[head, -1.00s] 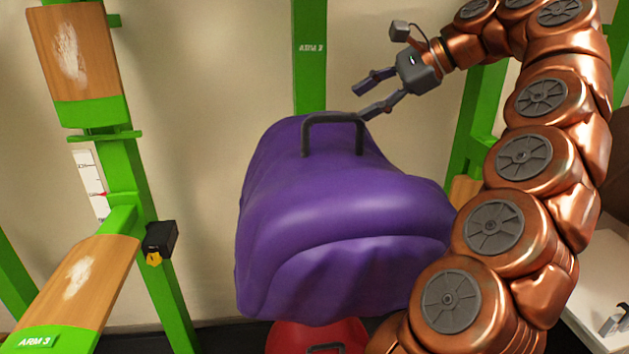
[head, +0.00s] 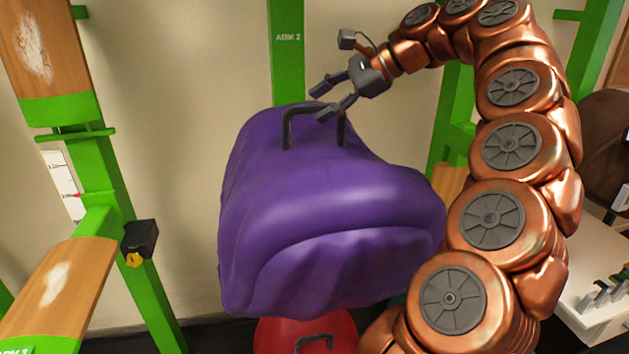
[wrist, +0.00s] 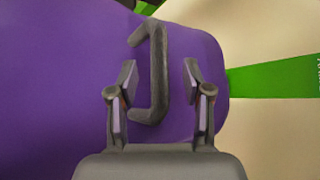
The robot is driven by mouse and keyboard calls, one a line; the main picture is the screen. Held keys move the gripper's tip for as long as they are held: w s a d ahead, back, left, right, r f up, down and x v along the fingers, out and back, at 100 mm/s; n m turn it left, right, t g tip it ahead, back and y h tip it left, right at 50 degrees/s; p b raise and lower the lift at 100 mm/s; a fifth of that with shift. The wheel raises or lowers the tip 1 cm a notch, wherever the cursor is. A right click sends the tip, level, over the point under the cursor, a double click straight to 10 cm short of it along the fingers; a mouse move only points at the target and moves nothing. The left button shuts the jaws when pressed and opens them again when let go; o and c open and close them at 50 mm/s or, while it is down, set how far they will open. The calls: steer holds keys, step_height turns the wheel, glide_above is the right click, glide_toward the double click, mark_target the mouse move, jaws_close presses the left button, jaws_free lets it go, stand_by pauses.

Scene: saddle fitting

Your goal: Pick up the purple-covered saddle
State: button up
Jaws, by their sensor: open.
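The purple-covered saddle (head: 330,220) is large and rounded, in the middle of the head view. A dark handle (head: 287,128) arches up from its top. My gripper (head: 322,100) is open at the handle's upper right, its fingers pointing left. In the wrist view, the purple cover (wrist: 50,90) fills the left and middle. The handle (wrist: 158,75) lies between the two open fingers of my gripper (wrist: 155,88), nearer the left one. The fingers are not closed on it. Whether the handle is at fingertip depth I cannot tell.
A red rounded object (head: 305,335) with a dark handle is below the saddle. Green posts (head: 287,60) stand behind, and wooden-topped arms (head: 55,290) are at left. A black box (head: 140,243) hangs on the left post. A white table (head: 590,290) is at right.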

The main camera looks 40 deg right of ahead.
steer(key=shift+p+x, duration=0.3)
steer(key=shift+x, duration=1.05)
jaws_close()
